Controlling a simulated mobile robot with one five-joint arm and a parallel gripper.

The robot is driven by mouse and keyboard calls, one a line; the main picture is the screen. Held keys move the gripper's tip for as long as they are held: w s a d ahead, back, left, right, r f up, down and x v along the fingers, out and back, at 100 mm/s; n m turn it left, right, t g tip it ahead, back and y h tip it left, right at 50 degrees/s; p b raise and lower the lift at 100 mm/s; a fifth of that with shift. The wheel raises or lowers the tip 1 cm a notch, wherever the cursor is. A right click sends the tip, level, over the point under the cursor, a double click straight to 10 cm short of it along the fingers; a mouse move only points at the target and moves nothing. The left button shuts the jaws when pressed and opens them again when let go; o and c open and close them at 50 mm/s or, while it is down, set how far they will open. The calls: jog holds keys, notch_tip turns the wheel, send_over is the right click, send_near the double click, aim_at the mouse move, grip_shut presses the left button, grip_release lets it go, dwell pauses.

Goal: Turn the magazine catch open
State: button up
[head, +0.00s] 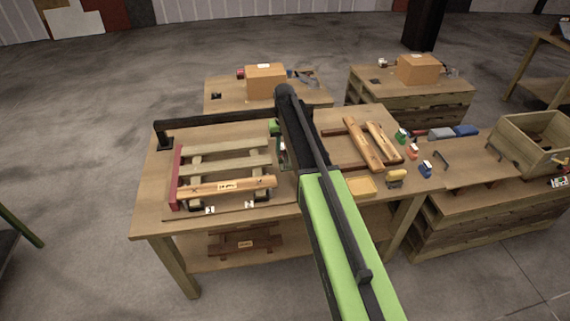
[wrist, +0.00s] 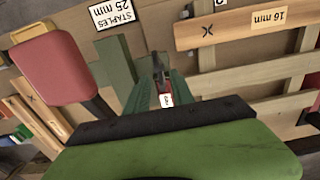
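In the wrist view, a small red piece with a white tag (wrist: 166,98), perhaps the magazine catch, shows between the two green fingers of my gripper (wrist: 158,88). The tag's writing is too small to read. A dark part lies just beyond it. I cannot tell whether the fingers touch the red piece or are closed on it. A green body (wrist: 114,62) lies left of the fingers, beside a label reading STAPLES 25 mm (wrist: 113,14). In the head view, my arm hides the gripper and most of this spot; a bit of green (head: 274,128) shows left of the arm.
A slatted wooden frame (head: 225,163) with a red end lies on the workbench (head: 150,215), left of my arm. A black bar (head: 215,121) runs behind it. In the wrist view, a red pad (wrist: 57,68) is at left.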

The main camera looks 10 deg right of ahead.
notch_tip(320, 180, down, 2)
jog(key=shift+f+b, duration=0.25)
jog(key=shift+b, duration=0.35)
jog(key=shift+r, duration=0.1)
grip_shut()
